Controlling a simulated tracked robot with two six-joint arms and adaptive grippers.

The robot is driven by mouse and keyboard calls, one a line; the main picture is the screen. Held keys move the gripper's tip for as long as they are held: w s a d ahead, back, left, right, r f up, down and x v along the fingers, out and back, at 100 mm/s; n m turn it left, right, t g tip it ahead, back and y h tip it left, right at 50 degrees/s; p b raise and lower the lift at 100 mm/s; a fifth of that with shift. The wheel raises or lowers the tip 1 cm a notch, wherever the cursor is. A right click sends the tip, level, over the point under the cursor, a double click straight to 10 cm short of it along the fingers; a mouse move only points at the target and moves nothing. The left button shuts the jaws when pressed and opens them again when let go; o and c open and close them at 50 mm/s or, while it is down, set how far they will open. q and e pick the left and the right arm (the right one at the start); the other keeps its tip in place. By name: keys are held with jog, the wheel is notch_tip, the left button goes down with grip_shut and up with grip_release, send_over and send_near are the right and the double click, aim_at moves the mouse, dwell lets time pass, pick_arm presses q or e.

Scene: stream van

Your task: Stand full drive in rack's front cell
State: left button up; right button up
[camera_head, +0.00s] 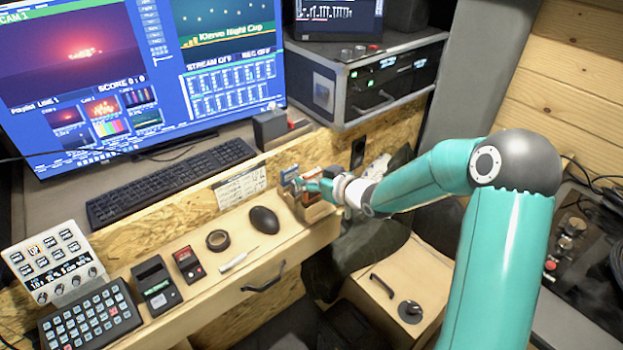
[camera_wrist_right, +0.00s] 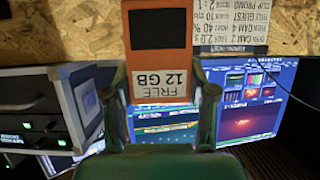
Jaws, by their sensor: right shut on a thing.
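My right gripper (camera_head: 312,186) is at the small wooden rack (camera_head: 318,211) on the right end of the wooden ledge. In the wrist view, the right gripper (camera_wrist_right: 161,94) is shut on an orange drive (camera_wrist_right: 158,55) with a dark panel and a white label reading "FREE 12 GB", upside down in this picture. A blue-topped thing (camera_head: 290,174) shows at the rack's left side. The gripper and arm hide much of the rack's cells, so I cannot tell whether the held drive is inside a cell. My left gripper is not in view.
On the ledge lie a black mouse (camera_head: 264,220), a pen-like tool (camera_head: 239,260), a tape roll (camera_head: 218,240), a red-and-black device (camera_head: 188,264) and a black device with green display (camera_head: 156,285). A keyboard (camera_head: 172,182) and monitor (camera_head: 215,60) stand behind.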

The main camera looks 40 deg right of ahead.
aim_at(314, 194)
jog(key=shift+a, duration=0.1)
dwell(0.9)
jog(key=shift+f+b, duration=2.7)
jog(key=shift+b, duration=0.2)
jog(key=o, duration=1.3)
jog(key=shift+r, duration=0.1)
